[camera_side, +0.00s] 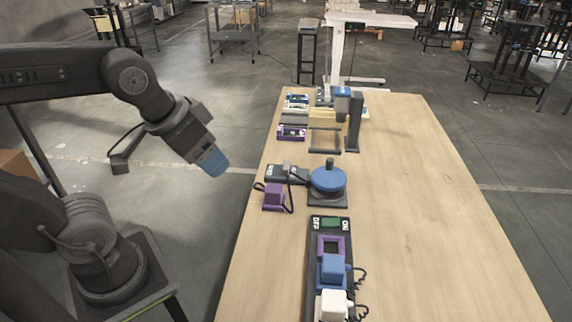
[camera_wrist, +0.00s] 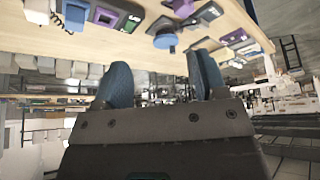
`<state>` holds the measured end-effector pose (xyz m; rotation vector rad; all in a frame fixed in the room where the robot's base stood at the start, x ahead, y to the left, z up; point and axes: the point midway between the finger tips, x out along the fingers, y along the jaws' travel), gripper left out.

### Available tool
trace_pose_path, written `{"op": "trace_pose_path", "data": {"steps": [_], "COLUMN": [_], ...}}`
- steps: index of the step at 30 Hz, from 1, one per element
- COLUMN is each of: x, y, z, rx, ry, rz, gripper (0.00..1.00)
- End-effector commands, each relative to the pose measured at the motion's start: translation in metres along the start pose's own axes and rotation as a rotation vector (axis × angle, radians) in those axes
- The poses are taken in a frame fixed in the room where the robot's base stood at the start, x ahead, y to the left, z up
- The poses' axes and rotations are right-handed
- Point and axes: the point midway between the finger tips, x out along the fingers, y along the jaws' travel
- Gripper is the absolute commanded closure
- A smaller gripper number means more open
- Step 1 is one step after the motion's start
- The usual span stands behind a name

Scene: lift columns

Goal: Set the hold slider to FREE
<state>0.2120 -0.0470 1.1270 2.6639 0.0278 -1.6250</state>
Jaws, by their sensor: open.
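I cannot make out the word FREE in either view, so I cannot tell for certain which part is the hold slider. A small dark labelled panel (camera_side: 283,173) lies left of the round blue knob (camera_side: 328,181), with a purple block (camera_side: 273,198) and dark cable in front of it. A lift column (camera_side: 353,122) with a blue block (camera_side: 342,93) stands farther back. My gripper (camera_side: 213,163) is in the air left of the table, apart from everything. In the wrist view its two blue fingers (camera_wrist: 160,84) are apart with nothing between them.
A black ON/OFF panel (camera_side: 331,223) with a green part, a purple frame (camera_side: 331,246), a blue plug (camera_side: 334,270) and a white plug (camera_side: 332,305) lines the near table. Small devices (camera_side: 292,131) sit at the back left. The table's right side (camera_side: 430,220) is clear.

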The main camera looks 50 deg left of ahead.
Motion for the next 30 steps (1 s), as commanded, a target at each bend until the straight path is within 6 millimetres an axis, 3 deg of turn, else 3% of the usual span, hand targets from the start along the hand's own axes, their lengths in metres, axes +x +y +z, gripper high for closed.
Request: {"op": "trace_pose_path", "data": {"steps": [6, 8, 14, 18, 24, 30], "x": [0.015, 0.024, 0.069, 0.113, 0.170, 0.195], "y": [-0.014, -0.021, -0.047, -0.071, -0.100, -0.112], "z": [-0.063, -0.083, -0.142, -0.174, -0.197, -0.203], "rx": [-0.163, -0.221, -0.409, -0.538, -0.682, -0.741], "ry": [-0.112, -0.146, -0.258, -0.334, -0.416, -0.447], "rz": [-0.031, -0.044, -0.088, -0.124, -0.169, -0.188], "gripper": [0.55, 0.55, 0.55, 0.55, 0.55, 0.55]}}
